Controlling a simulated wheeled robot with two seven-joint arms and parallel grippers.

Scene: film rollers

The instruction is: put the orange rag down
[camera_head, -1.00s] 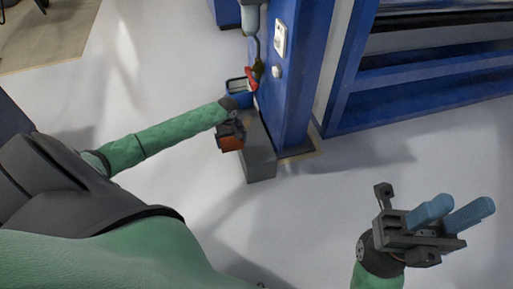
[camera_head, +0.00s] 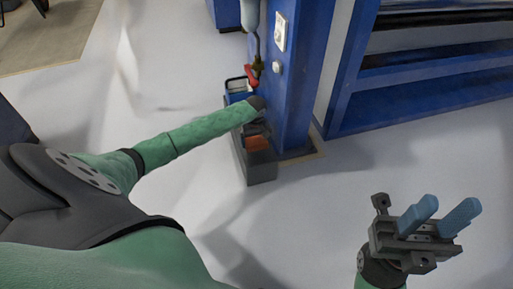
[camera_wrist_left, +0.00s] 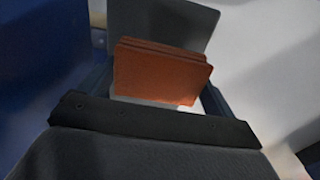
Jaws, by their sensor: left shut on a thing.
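The orange rag (camera_head: 258,144) shows in the head view at the end of my left arm, over the top of a dark grey box at the foot of the blue post. In the left wrist view the orange rag (camera_wrist_left: 160,74) is a folded, layered block between the fingers. My left gripper (camera_head: 254,133) is shut on it, and its fingers are mostly hidden in the head view. The dark grey box (camera_head: 262,172) also shows behind the rag in the left wrist view (camera_wrist_left: 180,22). I cannot tell whether the rag touches the box. My right gripper (camera_head: 437,216) is open and empty, with blue fingers apart above the floor.
A blue container (camera_head: 237,87) stands beside the blue post (camera_head: 292,100), just behind the grey box. A red-handled tap-like part (camera_head: 251,75) hangs above it. A blue machine frame (camera_head: 420,105) stands at the right. The floor (camera_head: 330,220) in front is clear.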

